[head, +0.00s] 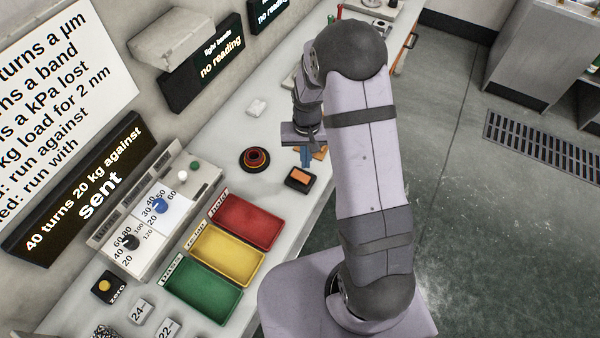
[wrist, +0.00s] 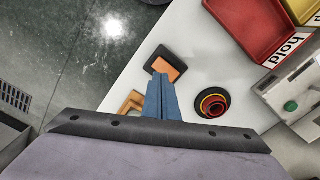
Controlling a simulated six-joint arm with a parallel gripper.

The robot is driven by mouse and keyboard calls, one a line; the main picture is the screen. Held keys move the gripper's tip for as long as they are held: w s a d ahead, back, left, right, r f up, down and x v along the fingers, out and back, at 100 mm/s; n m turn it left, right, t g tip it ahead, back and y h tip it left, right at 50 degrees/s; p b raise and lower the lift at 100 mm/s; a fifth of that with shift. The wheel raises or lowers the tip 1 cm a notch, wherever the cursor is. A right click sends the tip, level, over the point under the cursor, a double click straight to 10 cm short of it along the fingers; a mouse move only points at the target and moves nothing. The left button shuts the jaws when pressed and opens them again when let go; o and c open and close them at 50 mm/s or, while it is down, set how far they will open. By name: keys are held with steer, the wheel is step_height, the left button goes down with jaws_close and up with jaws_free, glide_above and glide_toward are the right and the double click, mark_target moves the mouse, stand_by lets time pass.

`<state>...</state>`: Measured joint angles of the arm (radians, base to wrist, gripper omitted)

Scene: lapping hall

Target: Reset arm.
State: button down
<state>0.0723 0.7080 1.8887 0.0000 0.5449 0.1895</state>
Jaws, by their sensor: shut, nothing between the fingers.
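My gripper (head: 306,155) hangs from my arm over the bench near its front edge, in the head view. Its blue fingers are shut with nothing between them. In the wrist view the closed fingers (wrist: 161,98) point toward a small black block with an orange top (wrist: 165,63). That orange-topped block (head: 299,179) also shows in the head view, just below the fingers. I cannot tell how high the fingertips are above it. Part of another orange piece (head: 320,153) lies behind the fingers.
Red (head: 249,222), yellow (head: 226,252) and green (head: 202,289) trays line the bench. A control panel with knobs (head: 157,207) and a black "sent" display (head: 85,190) stand along the wall. Open floor lies right.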

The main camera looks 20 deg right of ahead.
stand_by(0.4)
steer(key=s+a+n+g, duration=0.15)
steer(key=s+g, duration=0.25)
steer(key=s, duration=1.1)
steer(key=s+r+n, duration=0.1)
steer(key=s+r, duration=0.5)
step_height(320, 180, up, 5)
steer(key=w+a+t+b, duration=0.1)
steer(key=w+t, duration=0.1)
steer(key=t, duration=0.2)
steer(key=shift+w+a+r+b, duration=0.2)
steer(key=shift+w+b, duration=0.05)
steer(key=shift+b, duration=0.1)
steer(key=shift+n, duration=0.25)
